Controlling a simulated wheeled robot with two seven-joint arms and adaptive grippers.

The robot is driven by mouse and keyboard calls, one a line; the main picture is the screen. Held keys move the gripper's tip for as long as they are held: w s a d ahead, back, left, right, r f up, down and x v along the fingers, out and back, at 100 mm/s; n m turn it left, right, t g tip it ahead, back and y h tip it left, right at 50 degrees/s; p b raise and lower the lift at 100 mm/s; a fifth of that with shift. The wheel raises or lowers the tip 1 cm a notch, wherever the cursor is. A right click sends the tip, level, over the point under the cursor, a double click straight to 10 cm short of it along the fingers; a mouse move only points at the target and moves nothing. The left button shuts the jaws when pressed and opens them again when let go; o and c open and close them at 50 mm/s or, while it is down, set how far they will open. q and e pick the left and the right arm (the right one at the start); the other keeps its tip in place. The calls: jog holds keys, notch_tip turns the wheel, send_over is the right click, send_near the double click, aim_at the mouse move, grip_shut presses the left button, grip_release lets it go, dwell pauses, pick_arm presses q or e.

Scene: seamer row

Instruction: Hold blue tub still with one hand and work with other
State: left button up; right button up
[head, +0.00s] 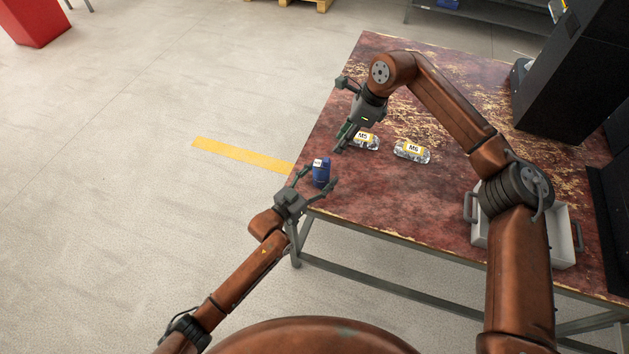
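The small blue tub (321,173) stands upright near the left edge of the table, with a pale label on its upper side. My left gripper (321,178) has its fingers spread on either side of the tub. The left finger appears close to the tub; the right finger looks slightly apart from it, and contact is not clear. My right gripper (342,145) is above the table, up and right of the tub, pointing down near the M5 bag (366,141). Its fingers overlap in this view, so their opening is hidden. I see nothing held in it.
The M6 bag (412,151) lies right of the M5 bag on the worn red table (400,215). A grey handled tray (563,240) sits near the right front, partly behind my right arm. A large black machine (570,85) stands at the back right. The table's front middle is clear.

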pick_arm(q)
jog(key=shift+w+d, duration=0.15)
jog(key=shift+w, duration=0.05)
jog(key=c, duration=1.4)
pick_arm(e)
jog(key=shift+c, duration=0.3)
jog(key=shift+s+d+f, duration=0.1)
jog(key=shift+d+f, duration=0.2)
jog(key=c, duration=0.3)
jog(key=d+y, duration=0.1)
jog(key=d+f+y, duration=0.1)
jog(key=s+d, duration=0.1)
jog(key=d, duration=0.1)
jog(key=shift+f+y, duration=0.4)
grip_shut()
jog(key=s+d+t+y, duration=0.1)
jog(key=d+y, duration=0.1)
jog(key=d, duration=0.4)
jog(key=shift+s+m, duration=0.25)
jog(key=shift+m, duration=0.15)
